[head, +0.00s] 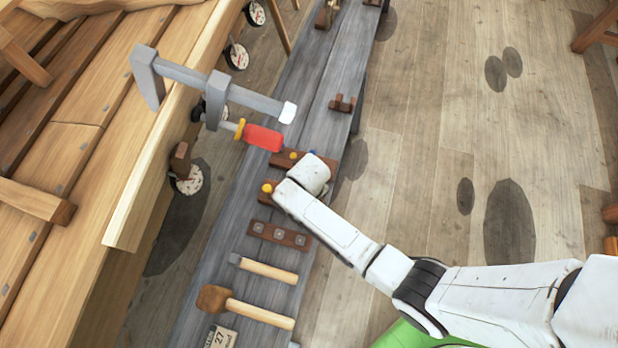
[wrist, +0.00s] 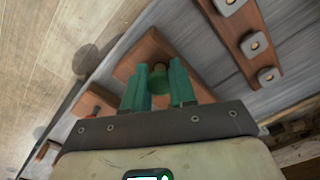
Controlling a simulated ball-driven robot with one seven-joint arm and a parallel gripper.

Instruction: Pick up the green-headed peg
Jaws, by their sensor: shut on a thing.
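In the wrist view my gripper (wrist: 158,88) points down with its two green fingers closed around a small green-headed peg (wrist: 158,73). The peg sits between the fingertips, over a reddish-brown wooden peg board (wrist: 150,46). I cannot tell whether the peg's lower end is still in the board. In the head view the white end of my arm hides the gripper and the green peg.
The boards lie on a grey plank bench (head: 240,230). A dark strip with metal squares (head: 279,235), a chisel (head: 264,269) and a mallet (head: 245,306) lie nearer. The wooden hull (head: 95,110) is at the left.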

